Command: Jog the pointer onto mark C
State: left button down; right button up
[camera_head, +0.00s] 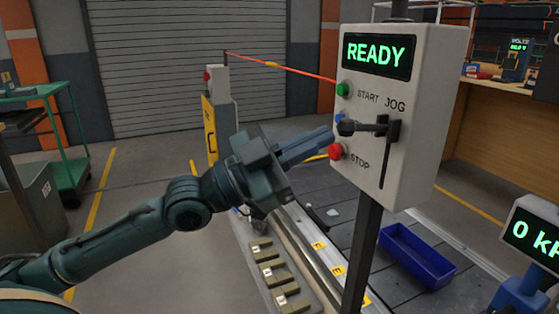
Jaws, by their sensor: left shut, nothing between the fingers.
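A pale control box (425,120) on a dark post shows READY on its display (378,53). It has a green START button (343,90), a red STOP button (337,152) and a black lever (372,128). I cannot identify the pointer.
A red rod (290,70) runs from a yellow-and-grey post (217,115) toward the box. A blue bin (418,258) lies on the conveyor. Several olive blocks (270,268) sit left of it. A weight display (535,238) stands at right, a green cart (65,145) at left.

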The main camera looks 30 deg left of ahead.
pick_arm(q)
jog(key=b+v, duration=0.2)
jog(key=v, duration=0.3)
jog(key=shift+s+r, duration=0.15)
pick_arm(e)
jog(key=a+f, duration=0.1)
jog(key=w+f+n, duration=0.1)
jog(key=shift+a+f+y, duration=0.35)
jog(key=shift+f+y, duration=0.05)
jog(key=shift+s+d, duration=0.1)
dwell(0.3)
